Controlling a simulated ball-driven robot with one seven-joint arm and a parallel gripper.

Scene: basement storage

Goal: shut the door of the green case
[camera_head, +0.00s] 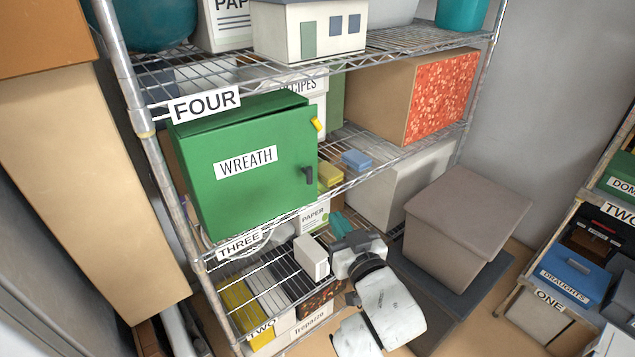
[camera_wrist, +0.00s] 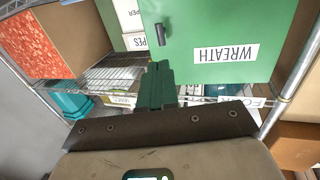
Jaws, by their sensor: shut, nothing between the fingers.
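The upside-down wrist view shows the door (camera_wrist: 228,25) and handle (camera_wrist: 160,34) beyond the fingertips. My gripper (camera_head: 338,222) is below and right of the door in the head view, apart from the handle. Its green fingers (camera_wrist: 157,75) are together and empty.
A red-speckled box (camera_head: 440,95) stands right of the case. A yellow block (camera_head: 329,174) and a blue block (camera_head: 356,159) lie on the wire shelf beside it. A metal post (camera_head: 150,150) rises at the left. A grey-brown box (camera_head: 455,230) stands right of my arm.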

